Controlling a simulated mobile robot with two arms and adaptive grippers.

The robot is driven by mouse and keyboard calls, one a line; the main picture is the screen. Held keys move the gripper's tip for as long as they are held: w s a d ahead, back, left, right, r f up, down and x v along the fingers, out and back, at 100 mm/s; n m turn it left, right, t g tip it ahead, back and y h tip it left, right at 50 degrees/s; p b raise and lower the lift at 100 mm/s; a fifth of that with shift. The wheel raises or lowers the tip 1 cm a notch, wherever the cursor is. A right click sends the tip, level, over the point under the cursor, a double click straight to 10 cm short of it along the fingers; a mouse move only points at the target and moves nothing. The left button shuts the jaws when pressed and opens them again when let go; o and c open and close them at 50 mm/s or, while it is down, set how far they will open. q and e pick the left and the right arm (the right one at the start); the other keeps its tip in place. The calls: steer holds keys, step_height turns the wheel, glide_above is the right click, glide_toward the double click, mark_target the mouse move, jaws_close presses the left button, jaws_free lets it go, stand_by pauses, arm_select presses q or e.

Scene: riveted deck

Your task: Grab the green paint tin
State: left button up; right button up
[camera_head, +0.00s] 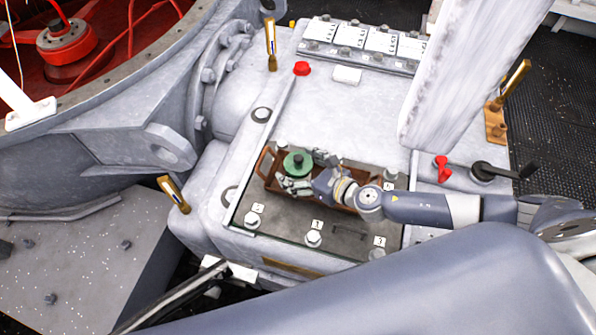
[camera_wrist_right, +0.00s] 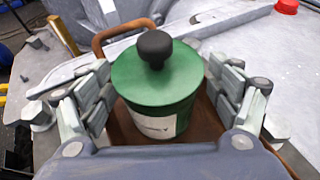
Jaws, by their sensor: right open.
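The green paint tin (camera_wrist_right: 158,82) has a green lid with a black knob and a pale label on its side. It stands upright in a brown tray (camera_wrist_right: 138,31) with a looped handle. In the head view the tin (camera_head: 297,164) sits at the left part of the tray (camera_head: 265,166). My right gripper (camera_wrist_right: 168,90) is open, with one finger on each side of the tin. I cannot tell whether the fingers touch it. In the head view the right gripper (camera_head: 305,172) reaches in from the right, partly covering the tray. My left gripper is not in view.
The tray rests on a dark plate (camera_head: 280,228) with numbered bolts on a grey housing. A red cap (camera_head: 302,68), a red valve handle (camera_head: 442,168) and a black lever (camera_head: 495,170) stand around it. A pale slanted beam (camera_head: 470,65) rises at right.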

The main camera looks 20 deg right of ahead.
steer(key=shift+w+a+f, duration=0.1)
steer(key=shift+w, duration=0.05)
steer(key=c, duration=1.7)
